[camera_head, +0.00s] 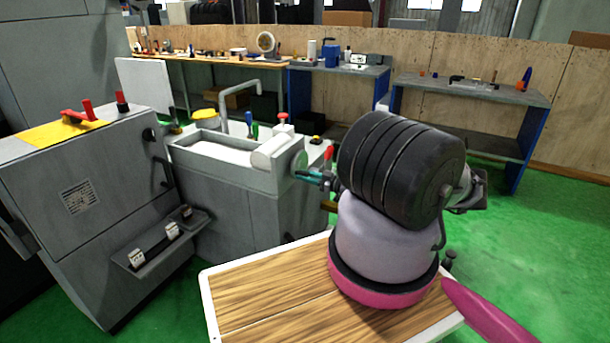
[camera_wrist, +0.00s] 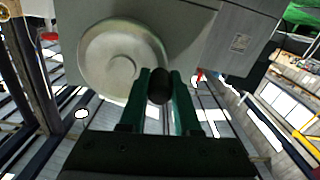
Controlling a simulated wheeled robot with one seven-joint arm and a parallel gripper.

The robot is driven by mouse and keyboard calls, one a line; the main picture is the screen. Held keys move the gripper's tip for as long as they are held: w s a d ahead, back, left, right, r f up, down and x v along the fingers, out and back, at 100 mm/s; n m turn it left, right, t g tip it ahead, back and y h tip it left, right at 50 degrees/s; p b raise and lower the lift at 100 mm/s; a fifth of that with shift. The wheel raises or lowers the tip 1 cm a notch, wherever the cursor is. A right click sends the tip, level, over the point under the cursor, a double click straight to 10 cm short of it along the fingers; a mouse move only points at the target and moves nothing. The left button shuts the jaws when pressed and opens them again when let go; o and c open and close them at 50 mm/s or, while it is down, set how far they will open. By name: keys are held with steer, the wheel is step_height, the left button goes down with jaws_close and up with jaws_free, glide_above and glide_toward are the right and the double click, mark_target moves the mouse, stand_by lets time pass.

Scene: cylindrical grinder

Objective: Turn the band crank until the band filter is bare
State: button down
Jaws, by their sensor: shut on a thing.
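The band filter unit is a grey tank (camera_head: 235,183) left of centre in the head view. The band (camera_head: 222,149) in its top looks plain white, with no dirt visible at this size. A pale roll (camera_head: 274,150) lies at its right end. The band crank's round disc (camera_wrist: 122,60) shows in the wrist view, pale with a raised hub. Its dark knob (camera_wrist: 160,84) is between the two green fingers of my gripper (camera_wrist: 160,100), which is shut on it. In the head view my gripper (camera_head: 304,176) is at the tank's right end; the knob is hidden there.
A grey machine (camera_head: 85,190) with a yellow top panel stands left of the tank. A curved grey pipe (camera_head: 238,95) rises behind it. My arm blocks the view to the right of the crank. Benches (camera_head: 470,92) with small items line the back wall. Green floor is open between.

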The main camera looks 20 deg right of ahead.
steer(key=shift+f+n, duration=0.25)
steer(key=shift+n, duration=0.15)
stand_by(0.3)
steer(key=c, duration=0.6)
jaws_free()
steer(key=shift+d, duration=0.1)
steer(key=v, duration=1)
steer(key=shift+s+d, duration=0.2)
steer(key=shift+s, duration=0.1)
